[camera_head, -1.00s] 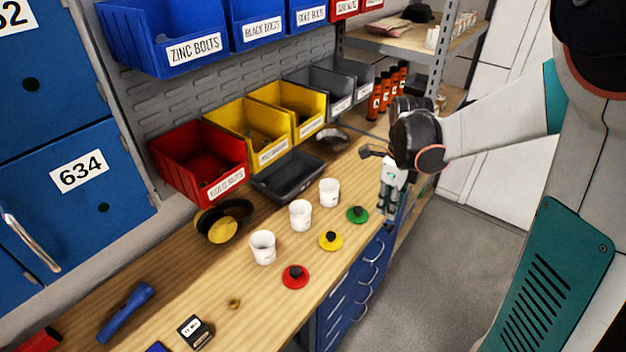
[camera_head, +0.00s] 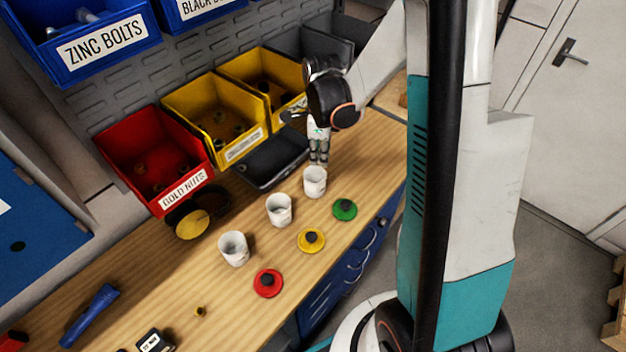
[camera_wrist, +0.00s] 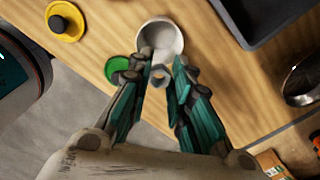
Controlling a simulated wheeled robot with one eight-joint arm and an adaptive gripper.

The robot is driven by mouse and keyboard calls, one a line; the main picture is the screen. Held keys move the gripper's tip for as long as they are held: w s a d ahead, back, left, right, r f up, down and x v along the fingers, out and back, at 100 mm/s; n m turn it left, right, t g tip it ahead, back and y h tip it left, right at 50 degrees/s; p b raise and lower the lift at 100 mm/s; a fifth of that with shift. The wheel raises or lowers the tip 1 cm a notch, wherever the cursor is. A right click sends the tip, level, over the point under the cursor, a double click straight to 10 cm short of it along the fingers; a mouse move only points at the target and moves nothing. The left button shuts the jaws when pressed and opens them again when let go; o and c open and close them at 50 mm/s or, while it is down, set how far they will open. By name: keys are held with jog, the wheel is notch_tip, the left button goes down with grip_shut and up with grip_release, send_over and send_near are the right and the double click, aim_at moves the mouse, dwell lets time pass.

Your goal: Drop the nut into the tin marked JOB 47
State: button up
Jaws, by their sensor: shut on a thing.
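Three white tins stand upright in a row on the wooden bench: a near one (camera_head: 234,249), a middle one (camera_head: 278,211) and a far one (camera_head: 315,183). Their markings are too small to read. My gripper (camera_head: 319,161) is just above and behind the far tin in the head view, fingers pointing down. In the wrist view it is shut on a small grey nut (camera_wrist: 158,74), held between the fingertips. The open mouth of a white tin (camera_wrist: 161,36) shows just beyond the nut; the nut overlaps its rim in the picture. Height above the rim is hard to tell.
Red (camera_head: 267,282), yellow (camera_head: 311,240) and green (camera_head: 345,209) knobbed lids lie in front of the tins. A dark tray (camera_head: 262,178) lies behind, below the red (camera_head: 187,189) and yellow bins (camera_head: 246,149). A small brass-coloured piece (camera_head: 200,312) lies on the near bench.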

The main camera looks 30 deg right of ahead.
notch_tip(320, 180, down, 5)
jog(key=b, duration=0.3)
jog(key=shift+f, duration=0.1)
jog(key=o, duration=1)
notch_tip(320, 180, up, 12)
jog(key=shift+r, duration=0.1)
dwell(0.4)
